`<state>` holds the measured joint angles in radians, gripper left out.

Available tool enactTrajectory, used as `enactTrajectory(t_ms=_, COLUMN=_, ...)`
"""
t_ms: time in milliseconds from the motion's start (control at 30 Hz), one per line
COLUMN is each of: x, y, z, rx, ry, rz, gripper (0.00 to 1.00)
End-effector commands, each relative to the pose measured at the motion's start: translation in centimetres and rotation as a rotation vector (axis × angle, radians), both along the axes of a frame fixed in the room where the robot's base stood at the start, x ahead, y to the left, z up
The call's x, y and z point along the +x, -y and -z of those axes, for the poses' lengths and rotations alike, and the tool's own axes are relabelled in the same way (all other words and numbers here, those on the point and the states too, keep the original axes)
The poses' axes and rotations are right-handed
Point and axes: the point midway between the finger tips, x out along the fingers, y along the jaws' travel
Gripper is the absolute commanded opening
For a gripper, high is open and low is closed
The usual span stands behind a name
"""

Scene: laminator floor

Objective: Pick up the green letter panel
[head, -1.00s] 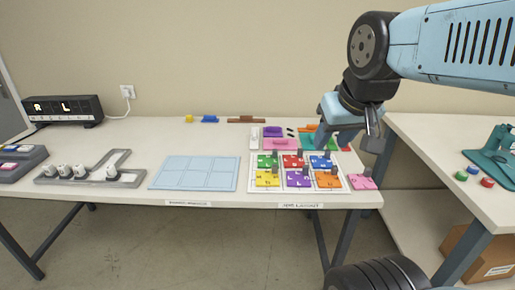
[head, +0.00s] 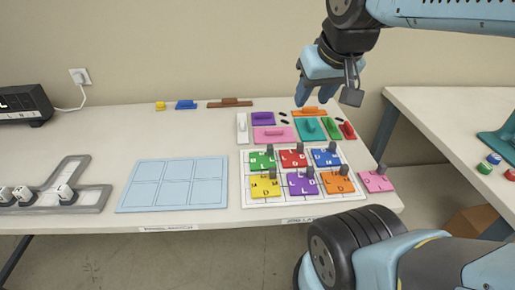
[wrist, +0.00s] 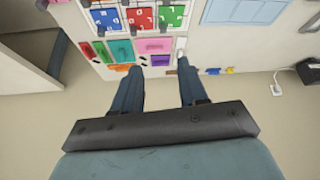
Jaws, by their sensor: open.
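The green letter panel (head: 262,161) lies flat in the back left cell of a white grid board (head: 248,188), with a dark upright peg at its edge. It also shows near the top of the wrist view (wrist: 172,16). Red (head: 293,158), blue (head: 325,157), yellow (head: 265,187), purple (head: 300,184) and orange (head: 336,183) letter panels fill the other cells. My gripper (head: 314,93) is open and empty, in the air above the back of the table, behind and to the right of the green panel. Its two fingers (wrist: 158,70) stand apart in the wrist view.
Plain coloured handled pieces, including a pink one (head: 273,134) and a teal one (head: 310,129), lie behind the board. A pink letter panel (head: 376,182) sits at its right. An empty light-blue grid mat (head: 172,184) is at left. Another table (head: 450,125) stands at right.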

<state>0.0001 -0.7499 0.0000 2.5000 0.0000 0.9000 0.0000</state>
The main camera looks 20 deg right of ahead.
Motion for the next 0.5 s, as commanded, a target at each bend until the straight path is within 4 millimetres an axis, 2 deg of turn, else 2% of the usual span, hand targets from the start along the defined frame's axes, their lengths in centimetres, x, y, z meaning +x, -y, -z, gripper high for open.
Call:
enactTrajectory(t_ms=167, x=0.0, y=0.0, z=0.0, rx=0.000, ry=0.000, rz=0.000, gripper=0.43)
enactTrajectory(t_ms=300, x=0.2, y=0.0, z=0.0, rx=0.000, ry=-0.004, rz=0.001, gripper=0.54)
enactTrajectory(t_ms=333, x=0.4, y=0.0, z=0.0, rx=0.000, ry=-0.007, rz=0.004, gripper=0.54)
enactTrajectory(t_ms=500, x=2.4, y=0.2, z=0.5, rx=-0.002, ry=-0.051, rz=0.018, gripper=0.54)
